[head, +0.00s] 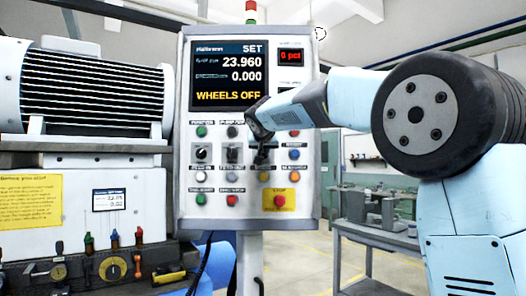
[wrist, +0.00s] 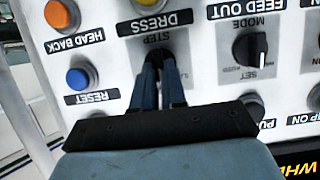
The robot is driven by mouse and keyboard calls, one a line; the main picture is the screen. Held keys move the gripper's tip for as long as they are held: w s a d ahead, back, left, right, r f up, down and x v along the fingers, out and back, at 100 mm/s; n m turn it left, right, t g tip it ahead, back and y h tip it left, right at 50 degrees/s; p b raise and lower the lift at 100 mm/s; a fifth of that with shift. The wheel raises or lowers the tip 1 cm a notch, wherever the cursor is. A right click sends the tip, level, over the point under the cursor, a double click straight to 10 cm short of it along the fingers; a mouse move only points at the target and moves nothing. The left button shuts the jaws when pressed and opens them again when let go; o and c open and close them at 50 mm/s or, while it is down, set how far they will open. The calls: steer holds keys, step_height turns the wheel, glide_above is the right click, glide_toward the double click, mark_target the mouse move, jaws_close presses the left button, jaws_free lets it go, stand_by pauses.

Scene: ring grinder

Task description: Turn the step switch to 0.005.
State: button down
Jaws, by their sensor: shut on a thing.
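The step switch (wrist: 161,54) is on the control panel (head: 187,205), under the upside-down STEP label in the wrist view. My gripper (wrist: 160,66) reaches to it, and its two dark fingers are closed around its knob. The fingers hide most of the knob, so its pointer and the scale values around it cannot be read. In the head view my gripper (head: 263,156) is at the right switch of the middle row and covers it. The panel screen (head: 228,77) reads SET, 23.960, 0.000 and WHEELS OFF.
The mode switch (wrist: 250,46) is beside the step switch. A blue reset button (wrist: 78,78) and an orange head back button (wrist: 60,14) are close by. A red stop button (head: 279,201) sits lower right on the panel. The grinder (head: 85,95) stands at left.

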steer(key=shift+f, duration=0.3)
steer(key=c, duration=1.2)
jaws_free()
steer(key=shift+w+r, duration=0.1)
steer(key=shift+r, duration=0.05)
steer(key=v, duration=1.3)
steer(key=shift+s+r, duration=0.15)
steer(key=shift+s, duration=0.2)
